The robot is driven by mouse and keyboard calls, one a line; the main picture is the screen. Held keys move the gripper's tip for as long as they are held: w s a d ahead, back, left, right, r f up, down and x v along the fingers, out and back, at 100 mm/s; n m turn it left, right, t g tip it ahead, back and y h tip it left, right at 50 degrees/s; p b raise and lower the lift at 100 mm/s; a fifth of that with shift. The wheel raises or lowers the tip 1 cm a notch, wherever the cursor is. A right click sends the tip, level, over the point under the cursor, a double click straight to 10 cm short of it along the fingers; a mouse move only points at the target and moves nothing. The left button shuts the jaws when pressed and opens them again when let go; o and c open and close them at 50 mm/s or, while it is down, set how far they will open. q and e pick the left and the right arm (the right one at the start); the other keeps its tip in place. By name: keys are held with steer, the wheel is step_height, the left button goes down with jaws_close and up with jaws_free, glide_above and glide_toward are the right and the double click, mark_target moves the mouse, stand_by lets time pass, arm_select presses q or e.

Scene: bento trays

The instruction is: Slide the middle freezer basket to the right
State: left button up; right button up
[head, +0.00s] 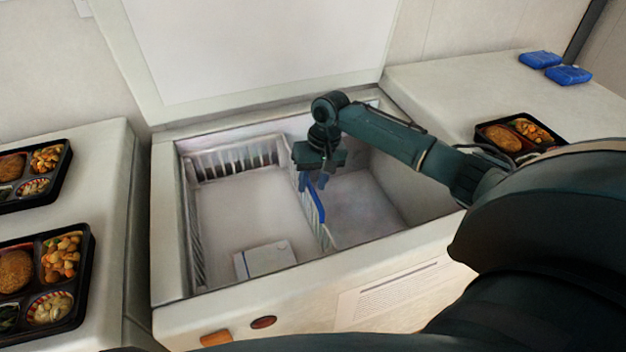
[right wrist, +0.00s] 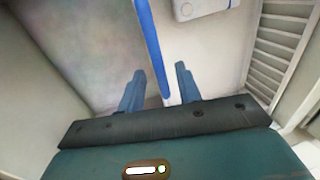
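The freezer (head: 165,240) stands open between two counters in the head view. The basket inside it (head: 327,237) has white slatted walls and a blue handle bar (head: 318,208) along its right side. The handle also shows in the right wrist view (right wrist: 150,42). My right gripper (head: 311,184) is over the far end of the handle. In the right wrist view my right gripper (right wrist: 160,82) is open, with the end of the bar between its two blue fingers and a gap on each side. My left gripper is not in view.
A white box (head: 266,260) lies low on the left side of the freezer; the space right of the handle looks empty. Bento trays sit on the left counter (head: 110,155), and another tray (head: 484,133) and two blue packs (head: 540,59) on the right counter.

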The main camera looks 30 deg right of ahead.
steer(key=shift+c, duration=0.4)
jaws_close()
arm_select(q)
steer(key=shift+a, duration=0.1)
arm_select(e)
steer(key=shift+d, duration=0.1)
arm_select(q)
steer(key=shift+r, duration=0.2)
arm_select(e)
steer(key=s+d, duration=0.3)
steer(key=d, duration=1)
steer(key=s+d, duration=0.3)
steer(key=d, duration=1)
steer(key=shift+s+d, duration=0.2)
steer(key=shift+d, duration=0.15)
